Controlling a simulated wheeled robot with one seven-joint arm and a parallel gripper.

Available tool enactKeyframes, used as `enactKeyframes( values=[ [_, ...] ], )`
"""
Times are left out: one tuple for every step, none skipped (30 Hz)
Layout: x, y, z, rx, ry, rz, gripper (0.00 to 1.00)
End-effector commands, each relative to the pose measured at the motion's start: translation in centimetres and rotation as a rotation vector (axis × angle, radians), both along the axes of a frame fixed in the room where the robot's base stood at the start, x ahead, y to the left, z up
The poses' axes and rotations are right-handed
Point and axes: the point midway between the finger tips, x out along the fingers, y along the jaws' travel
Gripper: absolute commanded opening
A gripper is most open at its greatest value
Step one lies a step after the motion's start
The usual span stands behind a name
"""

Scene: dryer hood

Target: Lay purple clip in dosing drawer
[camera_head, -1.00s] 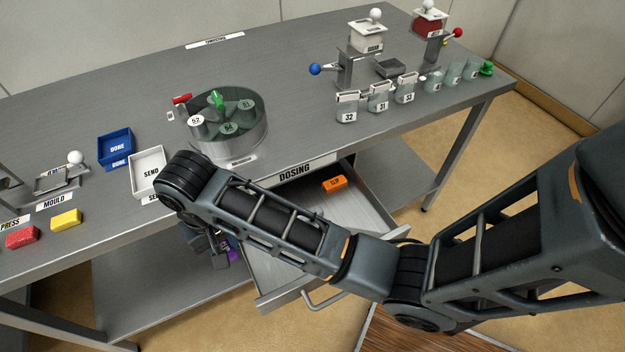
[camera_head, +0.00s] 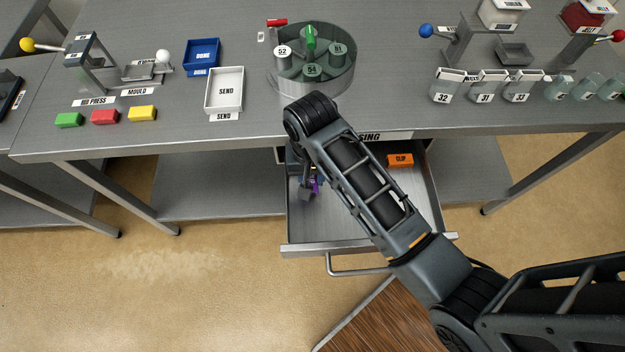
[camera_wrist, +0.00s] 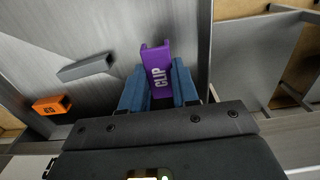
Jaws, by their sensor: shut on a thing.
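The purple clip (camera_wrist: 156,68), lettered CLIP, is between the blue fingers of my gripper (camera_wrist: 160,88) in the wrist view. My gripper is shut on it. In the head view my gripper (camera_head: 306,188) hangs over the left part of the open dosing drawer (camera_head: 330,230), and only a sliver of the purple clip (camera_head: 315,186) shows. Whether the clip touches the drawer floor I cannot tell. An orange clip (camera_head: 400,160) lies in the back right of the drawer; it also shows at the left of the wrist view (camera_wrist: 52,105).
A grey bar (camera_wrist: 86,67) shows in the wrist view by the orange clip. The table edge runs above the drawer, with a round carousel (camera_head: 312,60) and a white SEND tray (camera_head: 224,90) on top.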

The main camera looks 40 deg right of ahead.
Motion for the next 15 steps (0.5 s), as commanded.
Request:
enactKeyframes(
  values=[
    [-0.1, 0.0, -0.6, 0.001, 0.003, -0.001, 0.00],
    [-0.1, 0.0, -1.1, 0.001, 0.003, -0.001, 0.00],
    [-0.1, 0.0, -1.6, 0.001, 0.004, 0.000, 0.00],
    [-0.1, 0.0, -2.1, 0.000, 0.004, -0.001, 0.00],
    [-0.1, 0.0, -2.5, 0.000, 0.004, -0.001, 0.00],
    [-0.1, 0.0, -2.9, 0.000, 0.004, -0.001, 0.00],
    [-0.1, 0.0, -3.2, 0.000, 0.002, 0.000, 0.00],
    [-0.1, 0.0, -3.4, 0.000, 0.002, 0.000, 0.00],
    [-0.1, 0.0, -3.5, 0.000, 0.001, 0.001, 0.00],
    [-0.1, 0.0, -3.5, 0.000, 0.001, 0.001, 0.00],
    [-0.1, 0.0, -3.6, 0.001, 0.001, 0.001, 0.00],
    [0.0, 0.0, -3.5, 0.001, 0.001, 0.001, 0.00],
    [-0.1, 0.0, -3.5, 0.000, 0.000, 0.001, 0.00],
    [0.0, 0.0, -3.5, 0.000, 0.000, 0.001, 0.00],
    [0.0, 0.0, -3.5, 0.000, 0.000, 0.001, 0.00]
  ],
)
